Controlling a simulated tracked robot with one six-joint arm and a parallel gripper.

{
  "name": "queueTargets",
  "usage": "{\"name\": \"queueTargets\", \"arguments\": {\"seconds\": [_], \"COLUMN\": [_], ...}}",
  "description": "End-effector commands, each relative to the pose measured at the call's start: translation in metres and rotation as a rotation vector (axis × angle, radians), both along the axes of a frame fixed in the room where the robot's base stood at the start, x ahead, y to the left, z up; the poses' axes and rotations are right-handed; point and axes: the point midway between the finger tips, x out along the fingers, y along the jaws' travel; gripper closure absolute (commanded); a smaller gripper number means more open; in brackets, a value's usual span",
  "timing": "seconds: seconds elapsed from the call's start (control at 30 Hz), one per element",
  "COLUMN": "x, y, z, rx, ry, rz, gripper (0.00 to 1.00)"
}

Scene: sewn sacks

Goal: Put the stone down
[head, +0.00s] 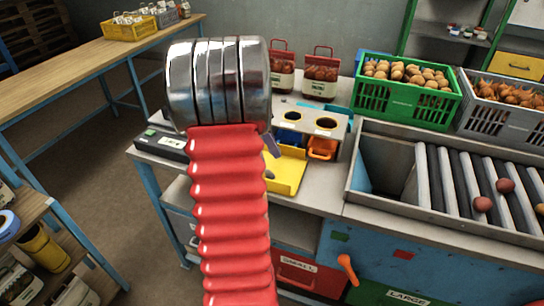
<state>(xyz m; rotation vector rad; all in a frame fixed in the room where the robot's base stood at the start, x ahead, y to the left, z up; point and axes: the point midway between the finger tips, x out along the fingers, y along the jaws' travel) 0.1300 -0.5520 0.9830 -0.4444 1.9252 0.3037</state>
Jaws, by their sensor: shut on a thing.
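My red ribbed arm with its polished metal rings fills the middle of the head view and hides most of my gripper. A small dark slanted piece of my gripper (271,146) shows just right of the arm, over the yellow tray (287,172) on the bench. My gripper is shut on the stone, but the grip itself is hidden. A small greyish patch shows at the tray's left edge beside the arm; I cannot tell whether it is the stone or part of the tray.
A board with round holes (325,122) stands behind the tray, with an orange bin (322,148) below. Right are a roller conveyor (455,180) with potatoes, a green crate (408,103) and a grey crate (497,122). Red-handled sacks (321,76) stand behind. A scale (163,142) is left.

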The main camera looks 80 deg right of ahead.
Motion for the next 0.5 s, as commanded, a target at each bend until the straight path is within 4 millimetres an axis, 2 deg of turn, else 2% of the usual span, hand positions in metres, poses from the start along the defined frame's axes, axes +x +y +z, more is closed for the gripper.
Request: {"name": "queueTargets", "arguments": {"seconds": [0.23,0.5], "x": [0.000,0.000], "y": [0.000,0.000], "z": [-0.035,-0.040], "rx": [0.002,0.001], "ry": [0.001,0.000], "rz": [0.001,0.002], "gripper": [0.93,0.93]}}
